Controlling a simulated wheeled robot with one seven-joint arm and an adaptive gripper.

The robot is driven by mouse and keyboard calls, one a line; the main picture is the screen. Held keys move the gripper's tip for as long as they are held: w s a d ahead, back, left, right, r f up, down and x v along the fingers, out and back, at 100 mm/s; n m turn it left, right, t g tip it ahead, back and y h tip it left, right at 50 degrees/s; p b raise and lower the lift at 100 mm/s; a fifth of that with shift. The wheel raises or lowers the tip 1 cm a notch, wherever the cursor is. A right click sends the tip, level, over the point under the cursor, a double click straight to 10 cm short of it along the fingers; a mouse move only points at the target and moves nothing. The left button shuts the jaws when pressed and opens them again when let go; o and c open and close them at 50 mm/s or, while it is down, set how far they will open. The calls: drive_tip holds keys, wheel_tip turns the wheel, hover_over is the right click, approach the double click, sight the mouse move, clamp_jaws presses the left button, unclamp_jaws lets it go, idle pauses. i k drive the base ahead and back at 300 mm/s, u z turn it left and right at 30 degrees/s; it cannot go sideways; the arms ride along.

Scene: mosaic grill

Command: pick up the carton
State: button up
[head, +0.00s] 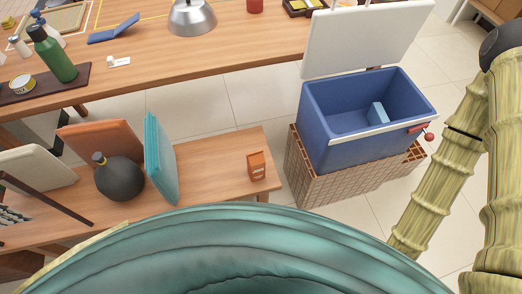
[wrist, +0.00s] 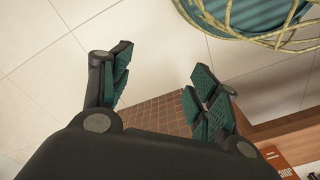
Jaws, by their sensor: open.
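The carton (head: 257,166) is a small orange box with dark markings. It stands upright on the right end of the low wooden bench (head: 215,165) in the head view. In the wrist view, an orange printed surface (wrist: 277,158) at the lower right edge looks like part of the carton, mostly cut off by the frame and my gripper's body. My gripper (wrist: 162,72) is open and empty in the wrist view, its teal-padded fingers apart over the floor and a brown gridded surface. The carton is outside the fingers, off to the right. My gripper does not show in the head view.
A blue cooler (head: 320,139) with its white lid raised stands on a gridded base (head: 310,180) right of the bench. A dark round pot (head: 119,178), a teal cushion (head: 160,158) and an orange cushion (head: 100,139) are left of the carton. Bare bench surrounds the carton.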

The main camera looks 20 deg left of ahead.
sight(256, 160)
drive_tip(key=z, duration=1.95)
drive_tip(key=k, duration=1.7)
drive_tip(key=u, duration=1.85)
drive_tip(key=i, duration=0.5)
drive_tip(key=u, duration=0.1)
